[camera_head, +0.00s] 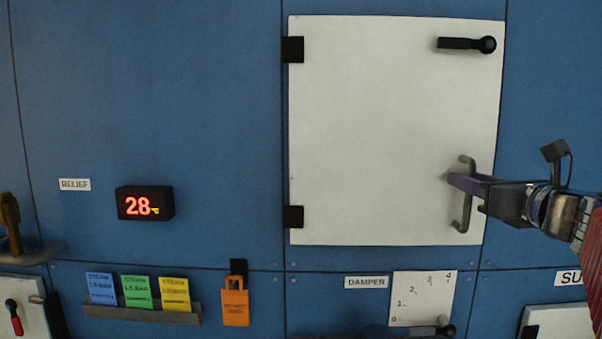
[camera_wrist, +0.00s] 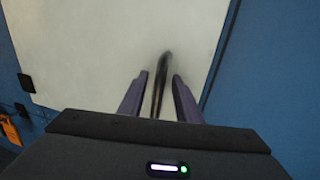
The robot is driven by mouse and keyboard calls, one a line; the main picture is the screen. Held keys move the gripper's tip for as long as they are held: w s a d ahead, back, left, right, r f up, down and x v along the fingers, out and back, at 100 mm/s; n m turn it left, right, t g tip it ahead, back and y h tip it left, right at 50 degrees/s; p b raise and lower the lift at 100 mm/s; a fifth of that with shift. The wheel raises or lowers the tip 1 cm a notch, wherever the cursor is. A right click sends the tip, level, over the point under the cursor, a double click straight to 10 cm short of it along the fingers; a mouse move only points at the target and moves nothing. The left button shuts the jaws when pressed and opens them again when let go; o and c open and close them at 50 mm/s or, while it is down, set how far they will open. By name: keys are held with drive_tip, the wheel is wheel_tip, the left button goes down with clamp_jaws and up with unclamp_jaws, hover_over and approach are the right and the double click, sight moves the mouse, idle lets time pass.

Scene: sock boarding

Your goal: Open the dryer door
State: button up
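The dryer door (camera_head: 380,125) is a white panel, flush in the blue wall, with black hinges on its left edge. Its grey vertical bar handle (camera_head: 466,215) is at the lower right. A black latch lever (camera_head: 466,44) lies horizontal at the door's upper right. My gripper (camera_head: 452,178) reaches in from the right at the handle. In the wrist view the handle bar (camera_wrist: 162,80) stands between the two purple fingers (camera_wrist: 161,78). A gap shows on both sides of the bar, so the fingers are open around it. Whether either finger touches it is hard to tell.
A red display (camera_head: 145,203) reads 28. Blue, green and yellow cards stand in a rack (camera_head: 155,314) at lower left. An orange tag (camera_head: 235,303) hangs beside them. A damper scale plate (camera_head: 420,300) is below the door. The wall left of the door is mostly clear.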

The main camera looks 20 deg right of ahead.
drive_tip(key=shift+c, duration=0.3)
clamp_jaws()
drive_tip(key=shift+d, duration=0.25)
drive_tip(key=shift+a, duration=0.3)
